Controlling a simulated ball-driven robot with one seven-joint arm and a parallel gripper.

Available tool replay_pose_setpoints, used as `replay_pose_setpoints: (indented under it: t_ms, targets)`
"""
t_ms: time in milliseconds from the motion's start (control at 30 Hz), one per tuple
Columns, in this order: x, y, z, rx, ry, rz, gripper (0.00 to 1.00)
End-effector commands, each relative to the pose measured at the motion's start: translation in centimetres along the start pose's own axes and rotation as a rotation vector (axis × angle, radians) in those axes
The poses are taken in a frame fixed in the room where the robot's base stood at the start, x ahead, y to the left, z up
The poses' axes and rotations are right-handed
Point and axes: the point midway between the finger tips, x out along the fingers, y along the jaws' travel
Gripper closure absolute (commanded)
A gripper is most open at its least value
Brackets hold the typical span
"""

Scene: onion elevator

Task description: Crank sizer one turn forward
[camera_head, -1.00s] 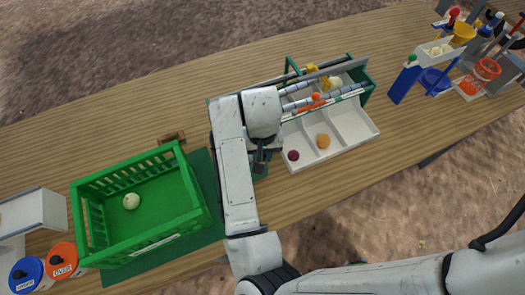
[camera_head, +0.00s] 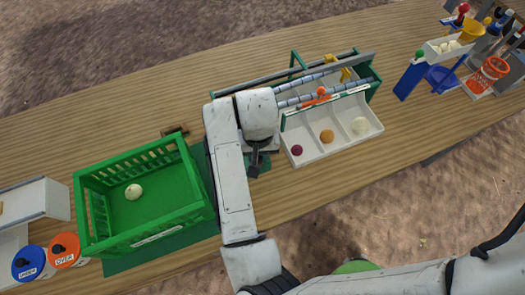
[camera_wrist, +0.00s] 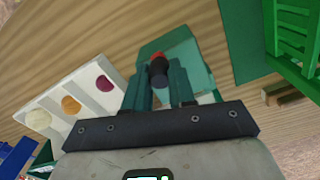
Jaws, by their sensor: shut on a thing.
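The sizer is a green-framed bench unit with two grey ribbed rollers (camera_head: 310,99) and a white three-bay tray (camera_head: 333,147) in front. My gripper (camera_wrist: 161,80) is shut on the dark crank knob (camera_wrist: 159,68), which has a red part at its top, in the wrist view. In the head view my arm hides the crank and the sizer's left end. A purple onion (camera_head: 297,150) lies in the left bay, an orange onion (camera_head: 327,136) in the middle bay and a cream onion (camera_head: 360,125) in the right bay. An orange-red piece (camera_head: 321,91) shows by the rollers.
A green crate (camera_head: 145,238) with a pale onion (camera_head: 134,192) stands at left on a green mat. Blue (camera_head: 29,263) and orange (camera_head: 66,249) lidded containers sit at front left. A blue stand (camera_head: 408,83) and coloured baskets (camera_head: 489,73) stand at right.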

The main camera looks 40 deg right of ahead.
Motion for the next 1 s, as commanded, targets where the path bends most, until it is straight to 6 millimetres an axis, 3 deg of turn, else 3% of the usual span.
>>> replay_pose_setpoints:
  t_ms: [767,800,1000]
  targets:
    - [-0.05,-0.57,0.06,0.004,0.011,0.0,1.0]
    - [-0.04,-0.55,0.06,0.004,0.011,0.001,0.74]
    - [-0.01,-0.47,0.13,0.005,0.007,0.003,0.55]
